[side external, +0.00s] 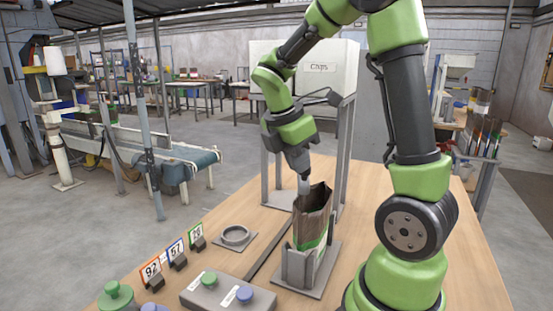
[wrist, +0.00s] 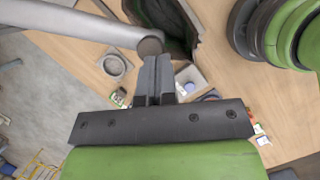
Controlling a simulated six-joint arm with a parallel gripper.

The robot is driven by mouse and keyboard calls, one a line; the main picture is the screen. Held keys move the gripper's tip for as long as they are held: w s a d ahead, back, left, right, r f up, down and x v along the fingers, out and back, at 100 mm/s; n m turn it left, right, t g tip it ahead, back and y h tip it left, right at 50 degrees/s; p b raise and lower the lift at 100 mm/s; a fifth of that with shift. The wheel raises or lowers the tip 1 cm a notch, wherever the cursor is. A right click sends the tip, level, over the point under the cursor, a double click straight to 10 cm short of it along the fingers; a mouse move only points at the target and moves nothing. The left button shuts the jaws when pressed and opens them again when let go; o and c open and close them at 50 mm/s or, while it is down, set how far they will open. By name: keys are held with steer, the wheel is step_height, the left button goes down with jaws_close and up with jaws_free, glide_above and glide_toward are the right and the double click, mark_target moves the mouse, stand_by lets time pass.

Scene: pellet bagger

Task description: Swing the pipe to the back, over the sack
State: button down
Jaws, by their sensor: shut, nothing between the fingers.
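The pipe (wrist: 95,28) is a grey tube that runs in from the upper left of the wrist view. Its dark end (wrist: 150,43) lies at the near-left edge of the open sack (wrist: 190,48). In the side view a short grey tube end (side external: 303,186) shows just below my gripper, at the sack's mouth. The brown and green sack (side external: 313,218) stands upright in a grey holder (side external: 298,268). My gripper (side external: 299,170) is shut and empty. In the wrist view its fingertips (wrist: 158,60) are right by the pipe's end; whether they touch it is unclear.
A white box marked CAPS (side external: 318,68) stands on a grey frame (side external: 343,150) behind the sack. A grey ring on a plate (side external: 236,236), numbered cards (side external: 175,251) and a button box (side external: 228,292) are on the wooden table, left of the sack.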

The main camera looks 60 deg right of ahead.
steer(key=shift+s+d+n, duration=0.3)
steer(key=shift+s+n, duration=0.2)
steer(key=shift+s, duration=0.2)
steer(key=shift+w+a, duration=0.1)
